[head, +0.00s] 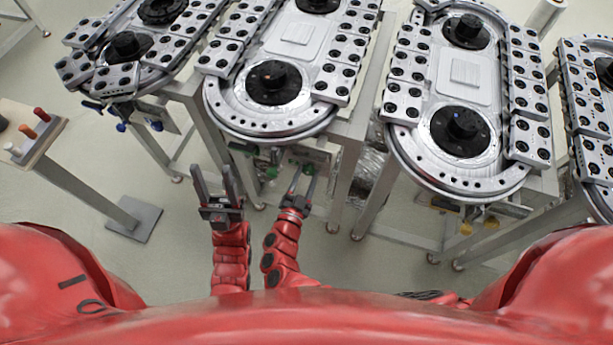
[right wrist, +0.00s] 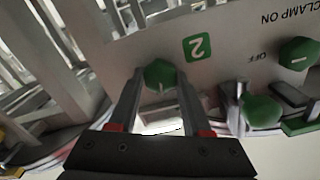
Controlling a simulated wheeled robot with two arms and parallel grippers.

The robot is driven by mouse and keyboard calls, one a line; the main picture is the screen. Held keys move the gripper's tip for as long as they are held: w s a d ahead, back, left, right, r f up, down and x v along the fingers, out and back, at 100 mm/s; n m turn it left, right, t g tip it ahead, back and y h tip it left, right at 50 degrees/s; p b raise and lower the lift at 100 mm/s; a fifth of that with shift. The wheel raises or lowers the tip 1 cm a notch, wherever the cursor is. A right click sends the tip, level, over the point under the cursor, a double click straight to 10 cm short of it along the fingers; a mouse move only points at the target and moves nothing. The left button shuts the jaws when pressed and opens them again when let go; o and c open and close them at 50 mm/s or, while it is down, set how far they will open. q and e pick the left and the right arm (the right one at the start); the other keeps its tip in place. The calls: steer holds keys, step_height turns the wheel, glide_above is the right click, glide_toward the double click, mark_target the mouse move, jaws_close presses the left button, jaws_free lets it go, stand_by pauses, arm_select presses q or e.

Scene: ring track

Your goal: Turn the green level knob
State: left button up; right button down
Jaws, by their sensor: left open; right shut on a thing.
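A green knob (right wrist: 161,73) sits on a grey panel (right wrist: 225,62) beside a green square label with a "2". My right gripper (right wrist: 160,86) is shut on this knob, one finger on each side of it. In the head view my right gripper (head: 304,172) reaches the front panel under the second ring track from the left, and its fingertips are small there. No label in view names the held knob as the level knob. My left gripper (head: 215,172) is open and empty, to the left of the right one and apart from the track.
Ring tracks (head: 268,119) on metal legs stand in a row ahead. A small stand with red handles (head: 28,131) is at the left.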

steer(key=m+b, duration=0.2)
steer(key=b, duration=0.1)
steer(key=m+b, duration=0.5)
steer(key=b, duration=0.1)
steer(key=shift+d+f+m+b, duration=0.1)
steer(key=shift+f+m+b, duration=0.2)
steer(key=shift+m+b, duration=0.6)
steer(key=shift+b, duration=0.1)
steer(key=shift+r+m+b, duration=0.15)
steer(key=shift+m+b, duration=0.35)
steer(key=shift+b, duration=0.05)
steer(key=shift+c, duration=1.7)
jaws_free()
steer(key=shift+r, duration=0.1)
